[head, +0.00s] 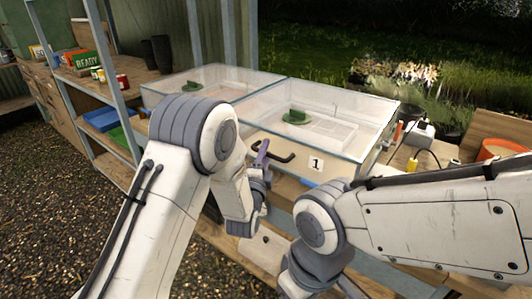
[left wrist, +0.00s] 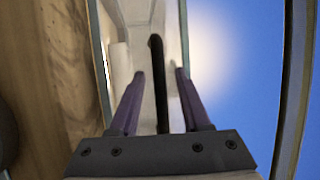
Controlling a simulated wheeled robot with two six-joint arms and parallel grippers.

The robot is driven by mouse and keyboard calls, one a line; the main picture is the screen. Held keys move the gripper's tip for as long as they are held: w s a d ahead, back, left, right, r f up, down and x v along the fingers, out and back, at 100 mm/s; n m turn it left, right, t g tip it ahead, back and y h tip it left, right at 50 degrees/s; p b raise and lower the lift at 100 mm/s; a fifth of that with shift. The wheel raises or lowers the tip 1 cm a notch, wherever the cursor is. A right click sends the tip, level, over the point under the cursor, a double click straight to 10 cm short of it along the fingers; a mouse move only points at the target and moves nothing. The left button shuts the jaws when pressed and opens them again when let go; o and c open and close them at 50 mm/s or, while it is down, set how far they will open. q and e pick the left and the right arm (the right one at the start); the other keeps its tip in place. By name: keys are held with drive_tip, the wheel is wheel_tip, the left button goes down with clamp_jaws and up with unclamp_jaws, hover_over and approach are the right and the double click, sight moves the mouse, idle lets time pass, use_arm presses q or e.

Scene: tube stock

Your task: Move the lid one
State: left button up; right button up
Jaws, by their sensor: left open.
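Two clear-topped cases stand side by side on the bench in the head view. The right case has a clear lid (head: 345,100), a white front label (head: 316,164) reading 1, and a black bar handle (head: 285,158) at its front edge. My left gripper (head: 262,150) is at the handle's left end. In the left wrist view the black handle (left wrist: 158,80) runs between the two purple fingers of my open left gripper (left wrist: 159,74), with a gap on each side. The left case has its own clear lid (head: 205,82). My right arm is in the head view, but its gripper is not visible.
Inside the right case are a green object (head: 297,117) and a white grid tray (head: 330,132). A metal shelf (head: 100,85) with boxes and cans is at the left. A white device with cables (head: 420,130) and an orange pot (head: 500,150) are at the right.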

use_arm(q)
clamp_jaws()
idle(1.4)
